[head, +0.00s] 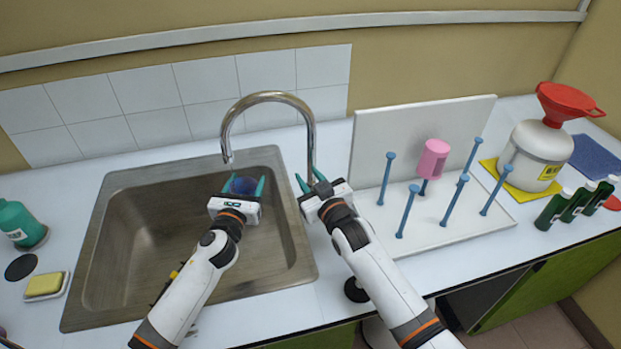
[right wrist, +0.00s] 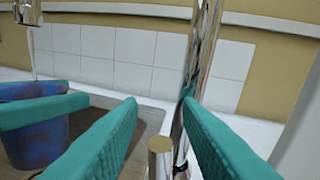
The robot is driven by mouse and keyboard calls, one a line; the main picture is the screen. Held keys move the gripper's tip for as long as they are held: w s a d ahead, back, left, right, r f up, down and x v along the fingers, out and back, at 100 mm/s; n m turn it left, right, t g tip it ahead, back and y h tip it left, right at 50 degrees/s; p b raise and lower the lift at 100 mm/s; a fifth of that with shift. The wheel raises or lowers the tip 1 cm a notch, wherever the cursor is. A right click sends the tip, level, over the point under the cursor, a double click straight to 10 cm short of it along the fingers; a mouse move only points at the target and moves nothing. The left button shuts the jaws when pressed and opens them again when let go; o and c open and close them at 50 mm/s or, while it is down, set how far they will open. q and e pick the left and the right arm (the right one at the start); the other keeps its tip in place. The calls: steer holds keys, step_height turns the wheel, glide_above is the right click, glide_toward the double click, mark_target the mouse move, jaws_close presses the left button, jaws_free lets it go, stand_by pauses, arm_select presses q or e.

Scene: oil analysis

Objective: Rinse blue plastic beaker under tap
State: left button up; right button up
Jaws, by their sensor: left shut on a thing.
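The blue plastic beaker (head: 243,186) is held over the sink (head: 135,188) between the fingers of my left gripper (head: 245,184), which is shut on it. The beaker (right wrist: 35,130) also shows at the left of the right wrist view, partly behind a teal finger. The chrome tap (head: 268,97) arches over the sink's back right. Its spout (right wrist: 28,12) is near the beaker, and a thin pale streak like water runs down from it. My right gripper (head: 309,182) is open at the tap's base, with a short metal cylinder (right wrist: 160,158), apparently the tap handle, between its fingers.
A white drying rack (head: 455,222) with blue pegs and a pink beaker (head: 433,158) stands right of my right gripper. A white jug (head: 538,155) with a red funnel (head: 568,99) and several green bottles (head: 553,208) are farther right. A yellow sponge (head: 44,284) lies left of the sink.

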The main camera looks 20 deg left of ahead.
steer(key=shift+s+d+f, duration=0.1)
steer(key=shift+s+d, duration=0.3)
steer(key=v, duration=1)
steer(key=shift+s+d, duration=0.25)
steer(key=shift+s, duration=0.1)
stand_by(0.4)
steer(key=x, duration=1.2)
stand_by(0.4)
jaws_close()
